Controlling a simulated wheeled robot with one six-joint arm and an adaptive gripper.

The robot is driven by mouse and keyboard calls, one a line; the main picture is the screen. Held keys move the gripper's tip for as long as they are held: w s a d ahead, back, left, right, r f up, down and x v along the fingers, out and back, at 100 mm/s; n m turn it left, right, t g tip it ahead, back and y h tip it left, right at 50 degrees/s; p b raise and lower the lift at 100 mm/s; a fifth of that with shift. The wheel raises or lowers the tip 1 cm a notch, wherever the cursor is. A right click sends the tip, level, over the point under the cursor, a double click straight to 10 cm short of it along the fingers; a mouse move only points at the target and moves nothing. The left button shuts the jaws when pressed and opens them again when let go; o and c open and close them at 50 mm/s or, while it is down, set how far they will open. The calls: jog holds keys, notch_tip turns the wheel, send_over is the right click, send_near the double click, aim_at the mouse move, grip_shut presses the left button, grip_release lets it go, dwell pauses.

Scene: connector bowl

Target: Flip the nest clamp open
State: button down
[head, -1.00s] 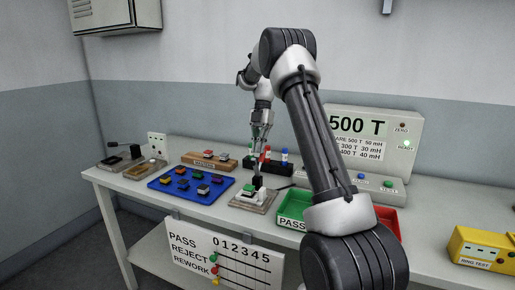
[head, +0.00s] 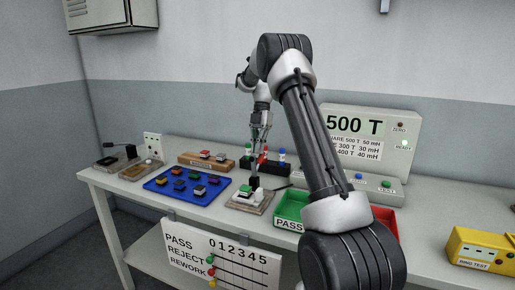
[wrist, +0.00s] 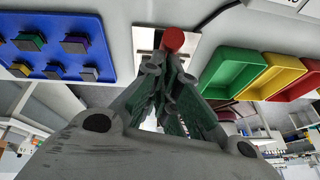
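The nest (head: 243,207) is a small pale base near the front edge of the bench, with a green-topped part on it and a black upright clamp block (head: 254,183) at its back. In the wrist view, a round red knob (wrist: 174,40) shows just past my fingertips, over the pale nest plate (wrist: 146,38). My gripper (head: 255,172) points down above the clamp. In the wrist view, the fingers of my gripper (wrist: 166,70) converge and look shut, with nothing seen between them. Whether the tips touch the knob cannot be told.
A blue tray (head: 189,184) with several small parts lies left of the nest. The green PASS bin (head: 292,207) and a red bin (head: 388,216) stand to the right. A rack with coloured bottles (head: 282,157) and the 500 T tester (head: 362,135) stand behind.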

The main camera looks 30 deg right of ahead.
jog(key=shift+w+d+f, duration=0.1)
jog(key=shift+d, duration=0.15)
jog(key=v, duration=1.2)
jog(key=shift+a, duration=0.2)
